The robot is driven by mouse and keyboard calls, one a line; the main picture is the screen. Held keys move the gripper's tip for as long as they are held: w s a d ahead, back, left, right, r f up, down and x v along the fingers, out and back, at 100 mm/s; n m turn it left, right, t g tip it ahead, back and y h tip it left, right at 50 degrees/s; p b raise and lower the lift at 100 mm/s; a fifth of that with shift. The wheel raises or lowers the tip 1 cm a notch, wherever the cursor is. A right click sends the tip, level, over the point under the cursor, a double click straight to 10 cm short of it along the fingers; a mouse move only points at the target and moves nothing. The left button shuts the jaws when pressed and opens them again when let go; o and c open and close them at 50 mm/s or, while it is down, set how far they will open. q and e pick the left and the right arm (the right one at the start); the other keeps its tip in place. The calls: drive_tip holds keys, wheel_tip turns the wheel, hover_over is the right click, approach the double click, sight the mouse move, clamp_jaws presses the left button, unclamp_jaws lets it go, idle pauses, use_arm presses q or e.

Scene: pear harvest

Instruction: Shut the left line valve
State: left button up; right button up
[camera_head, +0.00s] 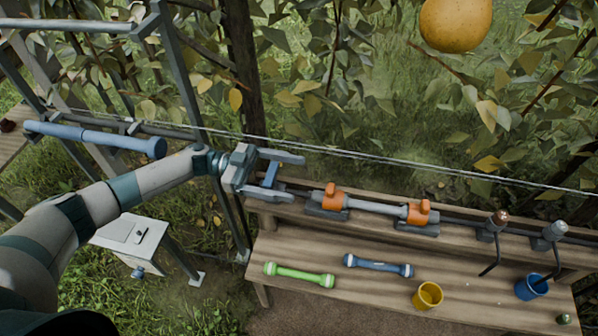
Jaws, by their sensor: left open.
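The left line valve (332,198) is an orange valve on a dark block at the left end of a grey pipe section (376,206). A matching orange valve (419,213) sits at the right end. The left valve's handle appears to stick up; its exact turn is too small to tell. My left gripper (297,178) is open, coming in from the left with its fingers pointing right. Its fingertips are a short way left of the left valve and appear apart from it. My right gripper is not in view.
A wooden bench holds a green-ended tube (300,274), a blue tube (378,265), a yellow cup (427,295) and a blue cup (531,287). A pear (455,22) hangs above. A wire crosses behind the valves.

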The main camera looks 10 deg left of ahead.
use_arm(q)
drive_tip(key=shift+r, duration=0.5)
drive_tip(key=r, duration=0.3)
drive_tip(key=shift+s+d+r, duration=0.1)
drive_tip(key=shift+d+r, duration=0.05)
drive_tip(key=shift+d, duration=0.1)
drive_tip(key=s+d+r, duration=0.3)
drive_tip(key=d+r, duration=0.3)
drive_tip(key=d, duration=0.4)
drive_tip(key=shift+s+d+r+b, duration=0.2)
drive_tip(key=shift+d+r+b, duration=0.1)
drive_tip(key=shift+b, duration=0.15)
